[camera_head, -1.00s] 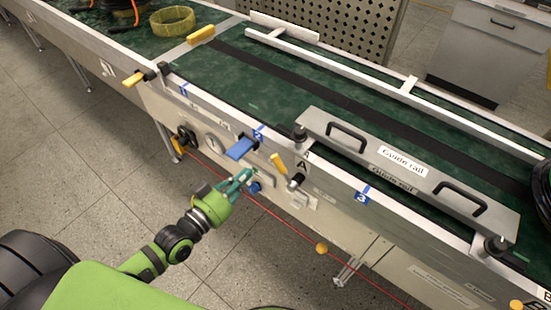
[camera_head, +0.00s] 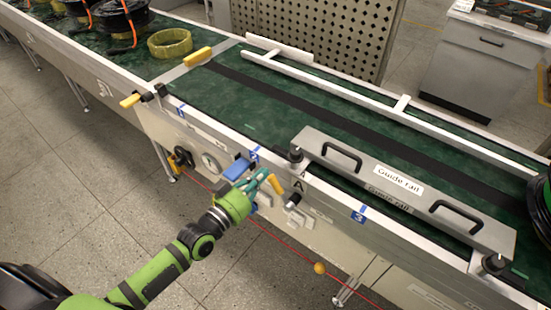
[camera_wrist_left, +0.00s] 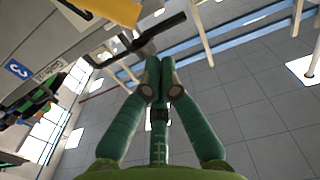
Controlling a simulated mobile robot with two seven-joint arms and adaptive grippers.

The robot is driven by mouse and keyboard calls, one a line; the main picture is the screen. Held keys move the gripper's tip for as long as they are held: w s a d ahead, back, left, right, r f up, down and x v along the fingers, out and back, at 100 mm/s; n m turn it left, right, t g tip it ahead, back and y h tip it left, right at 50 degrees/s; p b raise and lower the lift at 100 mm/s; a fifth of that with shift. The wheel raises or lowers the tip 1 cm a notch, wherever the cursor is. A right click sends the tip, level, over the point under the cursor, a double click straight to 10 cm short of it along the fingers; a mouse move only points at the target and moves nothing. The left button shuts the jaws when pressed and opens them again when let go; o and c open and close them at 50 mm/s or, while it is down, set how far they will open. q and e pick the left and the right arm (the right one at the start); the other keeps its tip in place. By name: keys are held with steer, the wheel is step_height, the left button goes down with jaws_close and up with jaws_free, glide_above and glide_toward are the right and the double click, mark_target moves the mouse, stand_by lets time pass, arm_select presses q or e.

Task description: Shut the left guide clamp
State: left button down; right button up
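The left guide clamp, by the label A on the conveyor's front side, has a yellow lever (camera_head: 277,184) pointing up and left from a dark pivot (camera_head: 293,201). In the left wrist view, a large yellow piece (camera_wrist_left: 112,10), apparently this lever, is at the top, with a black bar beside it. My left gripper (camera_head: 263,176) is just left of the lever; contact cannot be told. Its green fingers (camera_wrist_left: 162,70) converge with their tips together in the wrist view, and nothing shows between them. My right gripper is in neither view.
The grey guide rail (camera_head: 390,185) with black handles lies along the conveyor. A blue block (camera_head: 237,169) juts out just above and left of my gripper. A gauge (camera_head: 210,162) and black knob (camera_head: 183,157) are farther left. Open floor lies in front.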

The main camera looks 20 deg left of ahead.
mark_target(282, 154)
arm_select(q)
steer(key=x, duration=0.6)
steer(key=shift+w+d, duration=0.1)
steer(key=shift+w, duration=0.15)
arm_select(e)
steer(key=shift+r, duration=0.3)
arm_select(q)
steer(key=shift+p, duration=0.3)
